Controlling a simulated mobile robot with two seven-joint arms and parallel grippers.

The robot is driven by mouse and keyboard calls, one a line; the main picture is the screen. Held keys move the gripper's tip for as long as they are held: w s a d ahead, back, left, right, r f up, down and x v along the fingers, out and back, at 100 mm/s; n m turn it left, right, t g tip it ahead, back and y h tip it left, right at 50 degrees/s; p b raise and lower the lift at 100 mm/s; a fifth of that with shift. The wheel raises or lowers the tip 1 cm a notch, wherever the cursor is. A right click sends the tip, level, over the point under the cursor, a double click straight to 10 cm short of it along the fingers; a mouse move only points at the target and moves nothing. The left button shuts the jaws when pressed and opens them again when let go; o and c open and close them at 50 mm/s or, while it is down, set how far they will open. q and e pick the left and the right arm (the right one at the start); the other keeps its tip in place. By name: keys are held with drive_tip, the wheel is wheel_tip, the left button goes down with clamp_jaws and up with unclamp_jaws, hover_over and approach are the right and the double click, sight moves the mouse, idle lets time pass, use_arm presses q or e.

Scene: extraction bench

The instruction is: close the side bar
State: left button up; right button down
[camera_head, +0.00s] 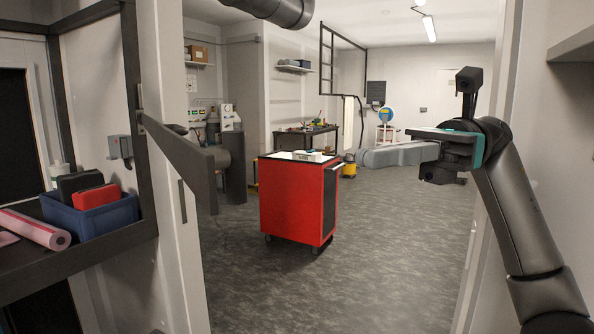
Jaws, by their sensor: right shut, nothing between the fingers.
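The side bar (183,157) is a dark grey flat bar at the left of the head view. Its far end meets the dark upright frame, and its near end sticks out to the right, across the pale post and into the open passage. My right gripper (370,158) is at the right, with its long grey fingers pointing left. It is shut and empty, well apart from the bar, with a wide gap between them in the picture. My left gripper is not in view.
A red wheeled cabinet (298,199) stands on the floor in the middle. A dark shelf at the left holds a blue bin (92,217) and a pink roll (35,228). A pale wall edge borders the right.

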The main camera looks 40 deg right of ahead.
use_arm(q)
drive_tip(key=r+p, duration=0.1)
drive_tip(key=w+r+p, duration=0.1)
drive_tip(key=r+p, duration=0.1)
use_arm(e)
drive_tip(key=w+a, duration=0.2)
drive_tip(key=a, duration=1.1)
drive_tip(key=shift+a, duration=0.2)
